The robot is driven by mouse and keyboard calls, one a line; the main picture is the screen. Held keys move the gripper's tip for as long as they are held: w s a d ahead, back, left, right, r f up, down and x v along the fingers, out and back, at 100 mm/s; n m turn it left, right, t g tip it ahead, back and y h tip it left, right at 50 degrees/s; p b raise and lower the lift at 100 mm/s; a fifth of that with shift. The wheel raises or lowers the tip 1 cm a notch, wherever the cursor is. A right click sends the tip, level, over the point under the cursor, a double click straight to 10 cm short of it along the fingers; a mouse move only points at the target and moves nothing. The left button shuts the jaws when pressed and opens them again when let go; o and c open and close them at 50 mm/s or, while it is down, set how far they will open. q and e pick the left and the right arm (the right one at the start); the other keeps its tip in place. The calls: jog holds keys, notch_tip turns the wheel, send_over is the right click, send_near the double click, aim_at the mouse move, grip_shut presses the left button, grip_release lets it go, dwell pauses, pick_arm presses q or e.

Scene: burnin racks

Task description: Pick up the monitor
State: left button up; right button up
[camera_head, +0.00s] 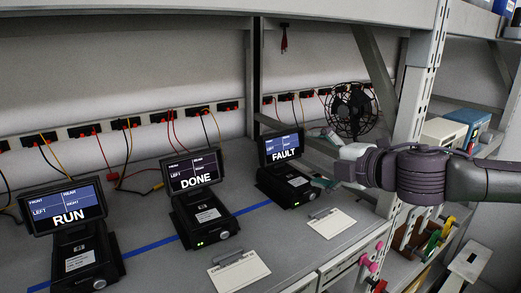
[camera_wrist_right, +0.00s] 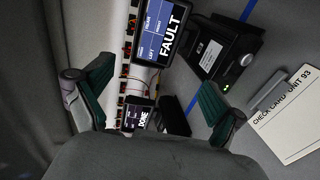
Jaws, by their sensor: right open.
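Three monitors stand on bases along the grey bench: one reads RUN (camera_head: 62,204), one DONE (camera_head: 192,172), one FAULT (camera_head: 282,148). My right gripper (camera_head: 320,182) is just right of the FAULT monitor's black base (camera_head: 286,184), apart from the screen in the head view. In the right wrist view its teal-padded fingers (camera_wrist_right: 152,96) are spread and empty. The FAULT screen (camera_wrist_right: 166,28) and its base (camera_wrist_right: 218,50) lie beyond them, with the DONE monitor (camera_wrist_right: 140,116) farther off between the fingers. My left gripper is not in view.
White cards lie in front of the DONE (camera_head: 239,274) and FAULT (camera_head: 332,223) bases; the latter reads CHECK CARD UNIT 93 (camera_wrist_right: 292,120). A black fan (camera_head: 351,110) stands behind my right gripper. A metal upright (camera_head: 415,85) rises beside my arm. Cables hang along the back wall.

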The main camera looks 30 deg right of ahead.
aim_at(277, 149)
jog(key=p+x, duration=0.3)
jog(key=shift+w+a+r, duration=0.15)
jog(key=shift+w+r, duration=0.1)
jog(key=shift+w, duration=0.05)
jog(key=p+x, duration=0.2)
jog(key=x, duration=0.1)
jog(key=shift+w+p, duration=0.1)
jog(key=shift+p, duration=0.25)
jog(key=shift+w+f, duration=0.1)
jog(key=shift+w, duration=0.1)
jog(key=shift+w+f+p, duration=0.15)
jog(key=shift+w+p, duration=0.4)
jog(key=shift+p, duration=0.05)
jog(key=p+x, duration=0.2)
jog(key=x, duration=0.2)
jog(key=shift+w, duration=0.3)
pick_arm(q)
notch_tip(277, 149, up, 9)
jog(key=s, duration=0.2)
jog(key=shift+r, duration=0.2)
